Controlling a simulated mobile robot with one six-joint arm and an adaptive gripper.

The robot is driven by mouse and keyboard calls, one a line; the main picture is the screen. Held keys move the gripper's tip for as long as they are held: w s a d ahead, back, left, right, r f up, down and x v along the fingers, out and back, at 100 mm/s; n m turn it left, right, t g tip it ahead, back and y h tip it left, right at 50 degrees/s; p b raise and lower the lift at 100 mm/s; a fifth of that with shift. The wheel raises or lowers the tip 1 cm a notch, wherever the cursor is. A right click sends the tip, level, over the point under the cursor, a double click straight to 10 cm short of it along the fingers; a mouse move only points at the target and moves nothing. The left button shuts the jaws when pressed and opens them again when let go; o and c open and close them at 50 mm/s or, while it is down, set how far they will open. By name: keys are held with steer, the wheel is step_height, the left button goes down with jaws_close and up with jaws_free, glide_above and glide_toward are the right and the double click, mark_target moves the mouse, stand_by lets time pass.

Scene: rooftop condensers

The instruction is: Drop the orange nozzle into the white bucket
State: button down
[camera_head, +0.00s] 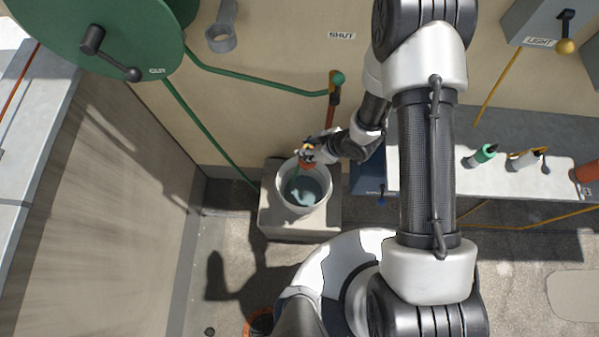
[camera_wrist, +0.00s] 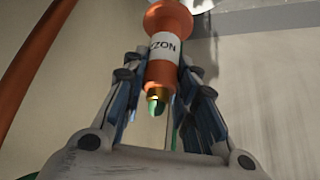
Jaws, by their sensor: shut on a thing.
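The orange nozzle (camera_wrist: 163,72) with a white label fills the upper middle of the wrist view, between the two fingers of my gripper (camera_wrist: 160,95). The gripper is shut on it. In the head view my gripper (camera_head: 312,150) is at the far rim of the white bucket (camera_head: 281,196), and a small orange part of the nozzle (camera_head: 306,158) shows there. The bucket stands upright on a grey block and holds something blue-grey, perhaps water. I cannot tell whether the nozzle touches the rim.
A green hose reel (camera_head: 105,30) hangs at upper left, its green hose (camera_head: 250,83) running along the wall. A grey block (camera_head: 290,228) supports the bucket.

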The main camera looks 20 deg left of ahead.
step_height(320, 180, down, 6)
steer(key=b, duration=0.5)
steer(key=shift+w+f, duration=0.1)
steer(key=shift+f, duration=0.1)
step_height(320, 180, down, 6)
steer(key=b, duration=0.5)
steer(key=shift+r, duration=0.1)
steer(key=c, duration=1.2)
jaws_free()
steer(key=v, duration=1.2)
